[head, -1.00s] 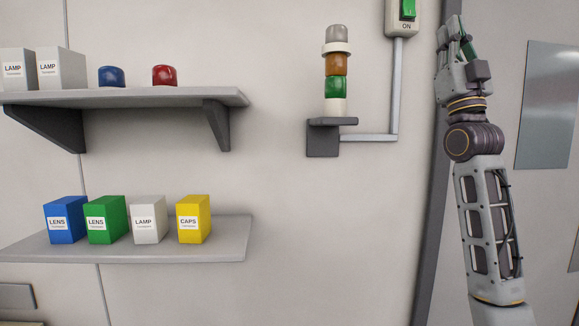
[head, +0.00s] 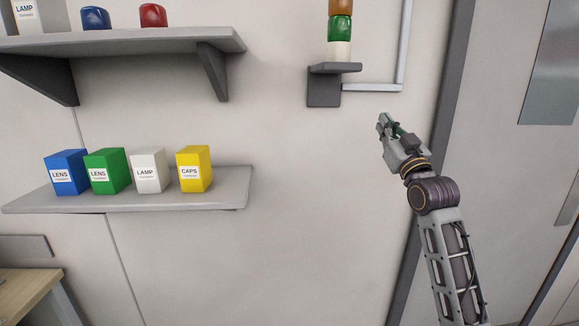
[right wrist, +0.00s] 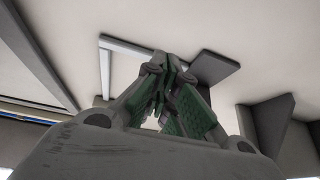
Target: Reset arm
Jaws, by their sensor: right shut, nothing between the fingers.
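My right gripper (head: 383,120) is raised in front of the wall, below and to the right of the signal lamp's bracket in the head view. It is shut and empty. In the right wrist view its fingers (right wrist: 160,72) come together at the tips with nothing between them. My left gripper is not in view.
A signal lamp (head: 340,28) with orange, green and white segments stands on a dark bracket (head: 324,88); its top is cut off. The lower shelf (head: 225,188) holds blue, green, white and yellow boxes. The upper shelf (head: 150,42) holds a LAMP box, a blue cap and a red cap. A door frame (head: 437,150) stands behind my right arm.

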